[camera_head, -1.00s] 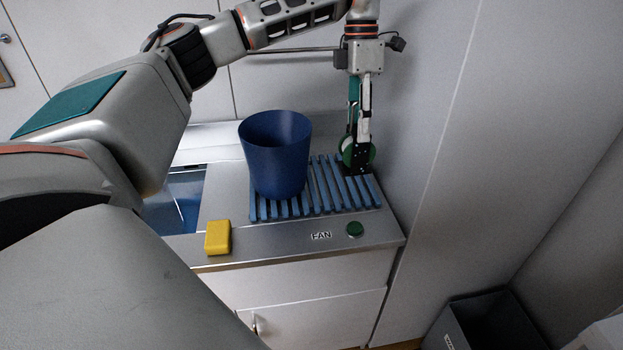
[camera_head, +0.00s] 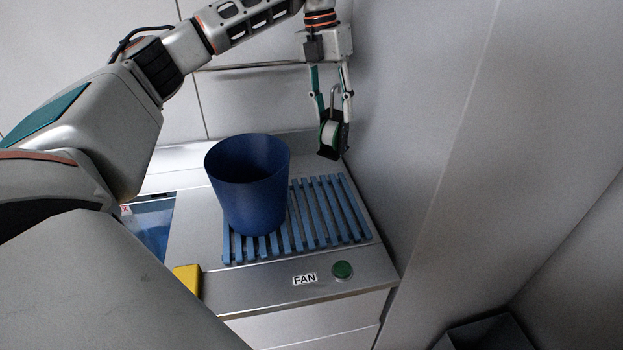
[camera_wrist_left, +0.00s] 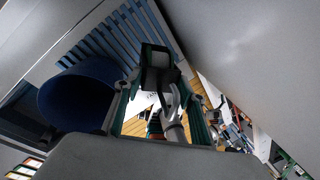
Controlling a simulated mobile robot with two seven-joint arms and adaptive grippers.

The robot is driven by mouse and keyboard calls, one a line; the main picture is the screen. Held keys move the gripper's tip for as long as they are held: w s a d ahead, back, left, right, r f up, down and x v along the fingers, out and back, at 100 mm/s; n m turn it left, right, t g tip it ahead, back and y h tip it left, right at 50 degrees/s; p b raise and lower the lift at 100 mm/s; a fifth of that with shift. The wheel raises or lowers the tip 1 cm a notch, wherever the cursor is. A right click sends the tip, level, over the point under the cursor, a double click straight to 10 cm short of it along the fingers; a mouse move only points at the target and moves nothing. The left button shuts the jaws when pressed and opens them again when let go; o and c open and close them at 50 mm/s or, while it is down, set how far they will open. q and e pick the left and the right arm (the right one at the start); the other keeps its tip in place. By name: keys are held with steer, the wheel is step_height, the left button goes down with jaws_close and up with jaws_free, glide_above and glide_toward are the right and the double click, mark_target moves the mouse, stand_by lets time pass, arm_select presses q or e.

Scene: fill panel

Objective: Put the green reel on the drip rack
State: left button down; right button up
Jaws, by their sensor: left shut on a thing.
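The green reel (camera_head: 330,133), with a white middle, is between the fingertips of my left gripper (camera_head: 332,143) in the head view. The gripper is shut on it, and black fingertips hide part of it. Gripper and reel show near the back right corner of the blue slatted drip rack (camera_head: 325,210), seemingly raised above it. In the left wrist view, the fingertips (camera_wrist_left: 158,70) are dark and the reel between them is hard to make out; the rack's slats (camera_wrist_left: 120,38) show beyond. My right gripper is not in view.
A dark blue bin (camera_head: 248,187) stands on the rack's left part; the right slats are bare. A grey wall (camera_head: 420,130) rises close on the right. A yellow block (camera_head: 187,278) and a green FAN button (camera_head: 342,270) are at the counter's front.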

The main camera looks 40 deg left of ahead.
arm_select(q)
step_height(320, 180, down, 18)
steer(key=shift+p, duration=0.3)
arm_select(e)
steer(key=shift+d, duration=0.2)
arm_select(q)
steer(key=shift+f, duration=0.1)
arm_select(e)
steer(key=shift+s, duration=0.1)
arm_select(q)
steer(key=c, duration=1.2)
jaws_free()
steer(key=shift+s, duration=0.1)
steer(key=shift+c, duration=0.2)
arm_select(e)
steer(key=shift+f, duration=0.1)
arm_select(q)
step_height(320, 180, up, 12)
steer(key=a, duration=0.2)
steer(key=shift+a+b, duration=0.2)
steer(key=shift+b, duration=0.2)
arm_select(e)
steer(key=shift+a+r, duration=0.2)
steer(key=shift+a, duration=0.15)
